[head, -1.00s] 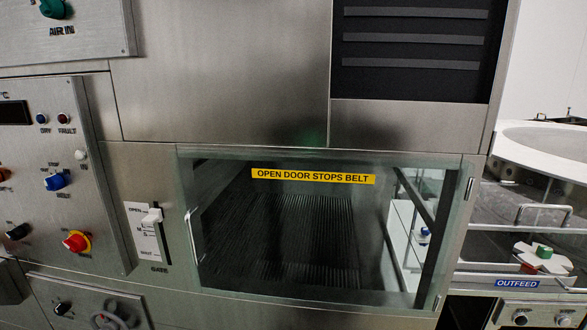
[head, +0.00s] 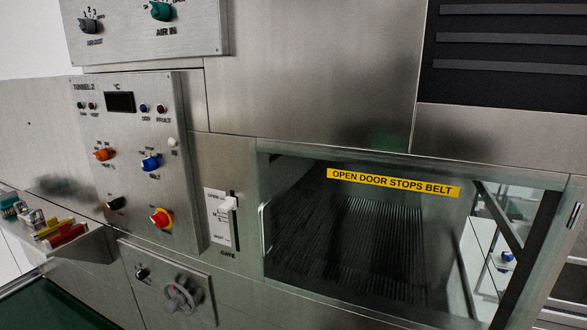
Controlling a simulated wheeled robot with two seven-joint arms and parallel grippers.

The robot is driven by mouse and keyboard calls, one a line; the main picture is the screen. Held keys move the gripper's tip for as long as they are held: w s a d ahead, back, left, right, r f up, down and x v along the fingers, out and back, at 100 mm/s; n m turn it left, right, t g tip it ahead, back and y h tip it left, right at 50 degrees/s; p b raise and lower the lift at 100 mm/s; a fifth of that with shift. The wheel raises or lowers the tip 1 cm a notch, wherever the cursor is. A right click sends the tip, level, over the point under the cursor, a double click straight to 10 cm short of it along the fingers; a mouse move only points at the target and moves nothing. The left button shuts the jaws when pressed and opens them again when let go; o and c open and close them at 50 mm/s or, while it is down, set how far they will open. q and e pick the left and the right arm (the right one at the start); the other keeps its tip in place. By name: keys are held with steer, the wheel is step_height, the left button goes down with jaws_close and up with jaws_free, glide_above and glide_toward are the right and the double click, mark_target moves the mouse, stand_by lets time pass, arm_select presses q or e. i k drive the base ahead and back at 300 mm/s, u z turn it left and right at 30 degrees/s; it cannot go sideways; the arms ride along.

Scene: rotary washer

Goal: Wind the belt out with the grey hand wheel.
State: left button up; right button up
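The grey hand wheel (head: 182,296) is on a small metal panel (head: 150,270) low on the machine front, left of the tunnel window. The belt (head: 375,250) shows as a dark ribbed surface behind the glass door (head: 300,200), which looks shut and carries a yellow label reading OPEN DOOR STOPS BELT (head: 393,184). Neither of my grippers is in view.
Above the wheel is a control panel (head: 130,150) with orange, blue, black and red-on-yellow knobs. A gate slider (head: 228,204) sits between it and the door. A tray with coloured items (head: 60,234) juts out at the left above a green surface (head: 60,305).

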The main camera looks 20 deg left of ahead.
mark_target(179, 298)
steer(key=u, duration=1.4)
steer(key=k, duration=0.5)
steer(key=u, duration=0.1)
steer(key=i, duration=0.7)
steer(key=z, duration=0.85)
steer(key=i, duration=0.35)
steer(key=z, duration=0.35)
